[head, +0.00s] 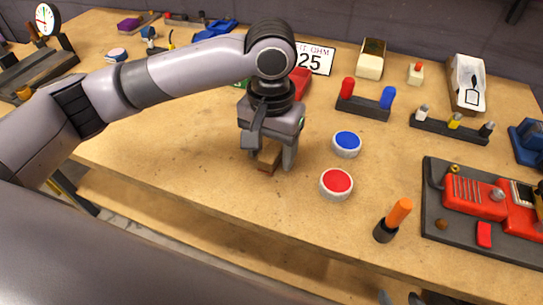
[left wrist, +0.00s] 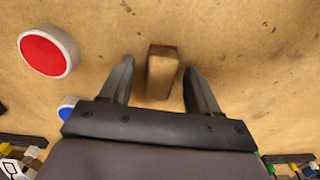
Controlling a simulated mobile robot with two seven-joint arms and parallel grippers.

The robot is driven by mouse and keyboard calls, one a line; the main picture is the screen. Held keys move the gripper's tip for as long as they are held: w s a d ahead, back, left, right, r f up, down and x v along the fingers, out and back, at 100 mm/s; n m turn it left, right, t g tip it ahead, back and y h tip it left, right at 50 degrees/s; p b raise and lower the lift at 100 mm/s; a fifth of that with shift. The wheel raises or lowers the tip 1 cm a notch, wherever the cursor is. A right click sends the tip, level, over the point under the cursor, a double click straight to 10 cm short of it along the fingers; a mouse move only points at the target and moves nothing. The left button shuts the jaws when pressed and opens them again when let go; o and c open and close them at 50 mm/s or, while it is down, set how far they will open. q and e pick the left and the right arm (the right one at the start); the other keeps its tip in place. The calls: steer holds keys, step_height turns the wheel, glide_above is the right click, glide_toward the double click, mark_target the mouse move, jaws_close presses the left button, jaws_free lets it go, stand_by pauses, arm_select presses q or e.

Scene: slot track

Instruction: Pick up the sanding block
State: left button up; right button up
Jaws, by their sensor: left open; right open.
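The sanding block (head: 267,158), a small tan block with a reddish-brown edge, is on the wooden workbench. My left gripper (head: 270,162) is open and low over it, with one finger on each side, partly hiding it. In the left wrist view the block (left wrist: 161,78) lies between the two open fingers (left wrist: 159,72), with a visible gap at each finger. My right gripper (head: 402,298) shows only as grey tips at the bottom edge, open and away from the block.
A blue button (head: 347,143) and a red button (head: 337,183) are to the right of the left gripper. A dark tray (head: 449,233) with red parts lies at the right. Bare bench (head: 180,150) is left of the block.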

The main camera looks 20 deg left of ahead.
mark_target(271, 151)
arm_select(q)
steer(key=shift+f, duration=0.2)
steer(key=c, duration=1)
steer(key=shift+c, duration=0.2)
steer(key=shift+w+r, duration=0.1)
steer(key=shift+r, duration=0.45)
step_height(271, 151, up, 19)
steer(key=p, duration=0.4)
steer(key=shift+p, duration=0.3)
